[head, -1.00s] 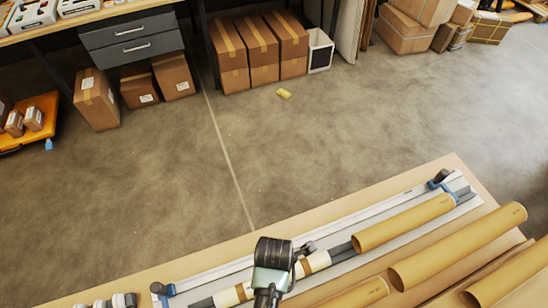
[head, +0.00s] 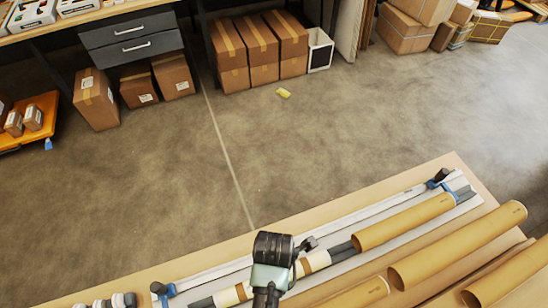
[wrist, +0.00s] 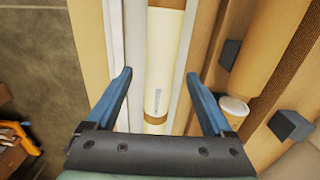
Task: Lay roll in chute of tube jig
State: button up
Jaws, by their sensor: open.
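The roll (head: 316,262) is white with brown bands. It lies lengthwise in the pale channel of the tube jig (head: 380,205), in line with a brown cardboard tube (head: 405,222) at the jig's right. A dark grey piece shows between roll and tube. In the wrist view the roll (wrist: 162,60) runs up the picture, with a small printed label. My gripper (wrist: 158,75) is open, its blue fingers on either side of the roll with gaps showing on both sides.
More brown tubes (head: 460,245) lie along the near right of the table (head: 465,170). Dark blocks (wrist: 290,125) and a capped tube end (wrist: 235,108) stand right of my right finger. The floor beyond the table is mostly clear.

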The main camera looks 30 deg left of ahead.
notch_tip(320, 180, up, 10)
jog(key=shift+r+b, duration=0.2)
jog(key=shift+b, duration=0.15)
dwell(0.4)
